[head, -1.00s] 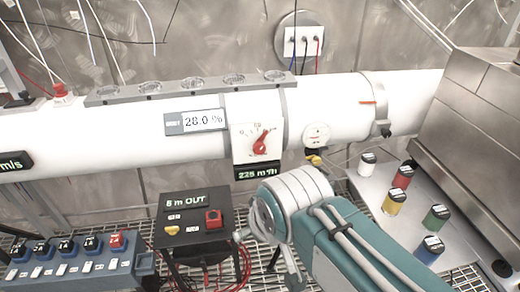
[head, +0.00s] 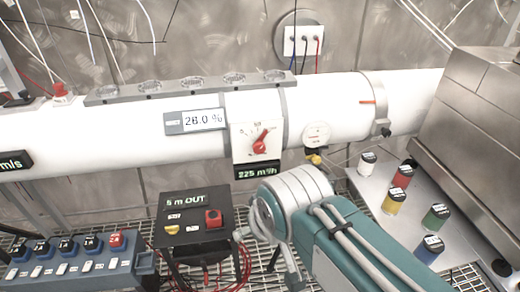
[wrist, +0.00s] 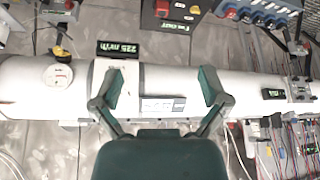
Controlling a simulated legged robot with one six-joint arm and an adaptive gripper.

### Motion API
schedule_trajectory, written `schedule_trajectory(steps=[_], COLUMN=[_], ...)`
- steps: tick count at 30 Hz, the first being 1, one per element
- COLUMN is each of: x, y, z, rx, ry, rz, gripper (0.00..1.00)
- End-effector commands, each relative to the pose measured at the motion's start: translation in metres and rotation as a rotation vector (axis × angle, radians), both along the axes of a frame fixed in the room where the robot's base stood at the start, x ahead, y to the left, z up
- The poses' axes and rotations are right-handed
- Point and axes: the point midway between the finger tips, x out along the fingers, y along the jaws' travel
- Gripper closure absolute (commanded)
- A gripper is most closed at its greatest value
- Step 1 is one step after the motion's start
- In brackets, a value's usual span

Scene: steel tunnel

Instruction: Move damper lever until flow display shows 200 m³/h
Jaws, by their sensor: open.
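The red damper lever (head: 262,140) sits on a white scale plate on the front of the white duct (head: 120,140) and tilts up to the right. The black flow display (head: 257,171) just below the plate reads 225 m³/h in green. It also shows in the wrist view (wrist: 118,49). My gripper (wrist: 160,75) is open and empty in the wrist view, its two dark green fingers spread in front of the duct. The lever cannot be made out there; the left finger overlaps the duct part near the display. In the head view my arm hides the gripper.
A percent display (head: 195,121) on the duct reads about 26.0. A round white gauge (head: 316,134) is right of the plate. A black box marked OUT (head: 195,218) stands below left. Several coloured cans, one yellow (head: 393,201), stand on the right shelf.

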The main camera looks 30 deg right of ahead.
Motion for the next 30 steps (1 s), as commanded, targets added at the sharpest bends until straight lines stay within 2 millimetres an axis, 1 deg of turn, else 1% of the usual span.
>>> schedule_trajectory(steps=[7, 8, 10, 11, 14, 15, 18, 21, 27, 30], x=[0.002, 0.004, 0.017, 0.025, 0.058, 0.072, 0.104, 0.134, 0.181, 0.200], y=[0.000, -0.001, -0.003, -0.004, -0.012, -0.015, -0.025, -0.036, -0.060, -0.073], z=[0.000, -0.001, -0.004, -0.006, -0.014, -0.017, -0.026, -0.036, -0.057, -0.068], rx=[-0.001, -0.001, -0.004, -0.007, -0.019, -0.025, -0.044, -0.064, -0.114, -0.144], ry=[-0.003, -0.007, -0.031, -0.047, -0.121, -0.155, -0.241, -0.325, -0.492, -0.575], rz=[0.000, -0.002, -0.005, -0.006, -0.015, -0.018, -0.027, -0.034, -0.053, -0.063], gripper=[0.05, 0.05, 0.05, 0.05, 0.05, 0.05, 0.05, 0.05, 0.05, 0.05])
